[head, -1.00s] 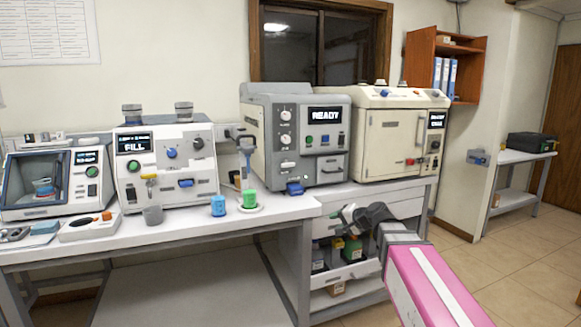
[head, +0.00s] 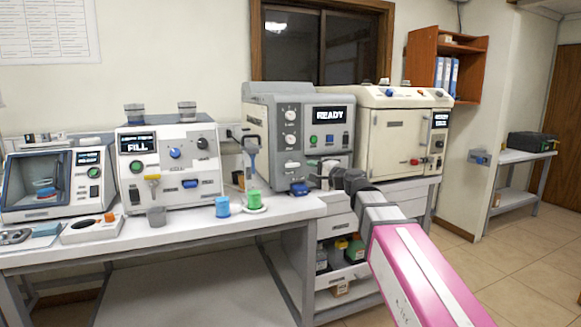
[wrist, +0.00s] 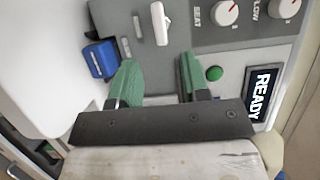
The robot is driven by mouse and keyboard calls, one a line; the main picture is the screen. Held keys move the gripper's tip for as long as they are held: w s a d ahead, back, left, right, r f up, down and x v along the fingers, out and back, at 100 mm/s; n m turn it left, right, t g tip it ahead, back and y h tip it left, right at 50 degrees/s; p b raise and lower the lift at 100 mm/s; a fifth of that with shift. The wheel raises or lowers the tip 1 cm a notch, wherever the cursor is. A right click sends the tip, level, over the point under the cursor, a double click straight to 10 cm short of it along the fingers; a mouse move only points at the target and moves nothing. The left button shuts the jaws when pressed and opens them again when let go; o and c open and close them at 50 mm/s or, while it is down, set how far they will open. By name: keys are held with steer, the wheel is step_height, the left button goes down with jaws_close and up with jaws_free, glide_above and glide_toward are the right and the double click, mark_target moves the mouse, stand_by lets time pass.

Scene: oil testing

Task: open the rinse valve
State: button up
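No label reading rinse valve is legible, so I cannot tell for certain which part it is. A blue block-like fitting (head: 298,188) sits at the lower front of the grey READY machine (head: 272,110). It also shows in the wrist view (wrist: 100,58), left of my fingers. A white handle (wrist: 160,23) stands on the machine face beyond the fingertips. My gripper (wrist: 157,78) has green fingers spread apart with nothing between them. In the head view my gripper (head: 320,170) is before the lower front of the READY machine, which it partly hides.
The white FILL machine (head: 168,165) stands left, with a blue knob and a blue handle. A blue cup (head: 222,207) and a green cup (head: 254,199) stand on the bench (head: 180,235). A cream machine (head: 400,140) is right. Bottles fill an open drawer below.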

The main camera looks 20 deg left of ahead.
mark_target(294, 166)
steer(key=x, duration=1)
steer(key=shift+w+a, duration=0.1)
steer(key=shift+w, duration=0.05)
jaws_close()
